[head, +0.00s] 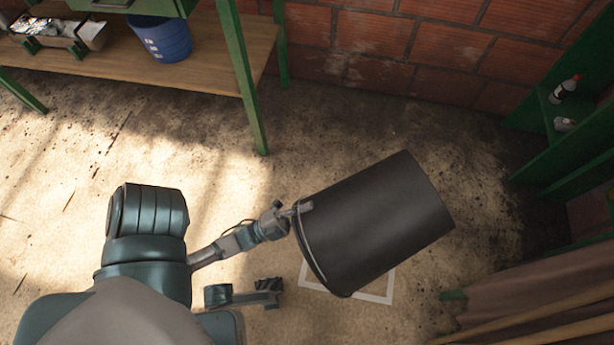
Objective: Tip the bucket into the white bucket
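A black bucket (378,222) is tilted well over in the middle of the head view. Its lipped rim is at the left and its other end points up and right; its inside is hidden. My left gripper (296,211) is at the upper part of this rim and appears shut on it. No white bucket can be made out clearly. A white square outline (376,297) shows on the floor partly behind the black bucket; I cannot tell whether it is a rim or a floor marking.
A green-legged wooden table (215,62) stands at the upper left, with a blue bucket (163,38) on its lower shelf. A green shelf (560,150) with bottles is at the right. A brick wall closes the back. The floor between is mostly clear.

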